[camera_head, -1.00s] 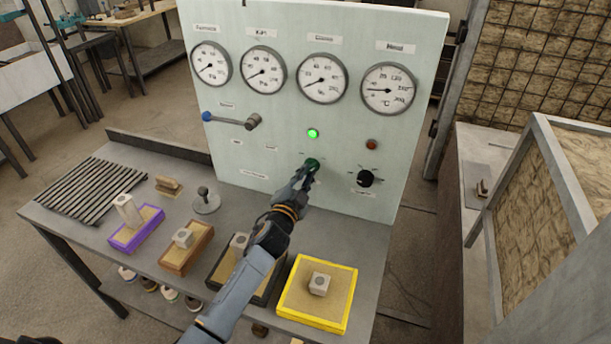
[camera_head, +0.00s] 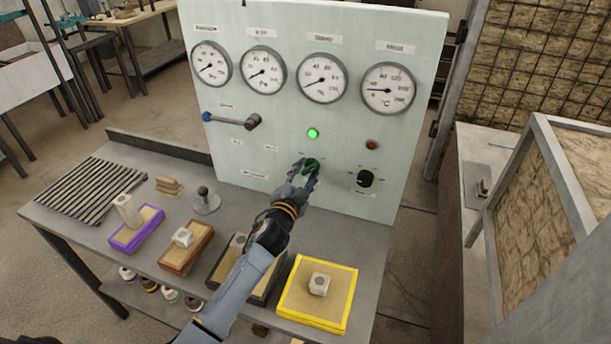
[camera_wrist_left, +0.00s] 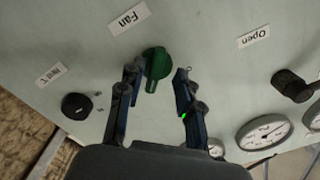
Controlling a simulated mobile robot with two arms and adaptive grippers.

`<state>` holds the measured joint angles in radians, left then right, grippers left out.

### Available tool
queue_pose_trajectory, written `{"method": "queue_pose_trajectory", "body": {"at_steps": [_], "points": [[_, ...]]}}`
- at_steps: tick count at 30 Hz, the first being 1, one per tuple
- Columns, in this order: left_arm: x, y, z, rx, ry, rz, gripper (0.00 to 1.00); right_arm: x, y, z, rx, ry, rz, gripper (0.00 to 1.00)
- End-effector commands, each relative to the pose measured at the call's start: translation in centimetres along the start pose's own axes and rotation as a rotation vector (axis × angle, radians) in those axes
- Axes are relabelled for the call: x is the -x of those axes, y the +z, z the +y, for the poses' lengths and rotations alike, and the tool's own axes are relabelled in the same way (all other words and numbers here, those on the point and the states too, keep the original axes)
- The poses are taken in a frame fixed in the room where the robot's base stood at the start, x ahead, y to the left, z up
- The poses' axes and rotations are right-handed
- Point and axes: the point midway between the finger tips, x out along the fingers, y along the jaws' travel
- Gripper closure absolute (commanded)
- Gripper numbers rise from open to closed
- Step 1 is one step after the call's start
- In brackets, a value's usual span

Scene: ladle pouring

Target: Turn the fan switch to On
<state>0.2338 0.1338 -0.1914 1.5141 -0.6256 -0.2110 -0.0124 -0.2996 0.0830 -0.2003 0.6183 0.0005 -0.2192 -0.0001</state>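The fan switch is a green knob (camera_head: 312,165) low on the pale control panel. In the left wrist view the green knob (camera_wrist_left: 157,64) sits below the "Fan" label (camera_wrist_left: 129,17), its grip bar close to vertical in that picture. The setting marks around it are not readable. My left gripper (camera_head: 306,173) is at the knob. In the left wrist view its two fingers (camera_wrist_left: 158,76) are spread, one on each side of the knob, with visible gaps. A green lamp (camera_head: 313,133) above the knob is lit. My right gripper is not in view.
A black knob (camera_head: 365,179) and an unlit reddish lamp (camera_head: 371,144) are to the right. A blue-tipped lever (camera_head: 230,121) is at left, below several gauges. Sand moulds, including a yellow-framed one (camera_head: 342,309), stand on the grey table (camera_head: 80,217) beneath my left arm.

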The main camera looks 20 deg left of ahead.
Motion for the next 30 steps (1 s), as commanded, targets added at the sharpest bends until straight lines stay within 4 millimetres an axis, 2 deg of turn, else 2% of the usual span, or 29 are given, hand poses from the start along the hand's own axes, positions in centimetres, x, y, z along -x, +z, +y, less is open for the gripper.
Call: {"method": "queue_pose_trajectory", "body": {"at_steps": [9, 15, 26, 30], "points": [[-0.1, -4.5, -4.7, -0.003, -0.007, 0.01, 0.65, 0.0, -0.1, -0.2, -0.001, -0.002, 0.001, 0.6], [0.0, -6.2, -6.3, -0.002, -0.002, 0.005, 0.65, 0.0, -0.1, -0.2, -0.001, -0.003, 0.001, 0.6], [0.0, -6.5, -6.5, -0.001, 0.002, 0.0, 0.65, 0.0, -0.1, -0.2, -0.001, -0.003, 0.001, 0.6], [0.6, -6.0, -6.0, 0.025, 0.005, 0.0, 0.65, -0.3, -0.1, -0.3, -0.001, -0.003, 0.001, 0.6]]}}
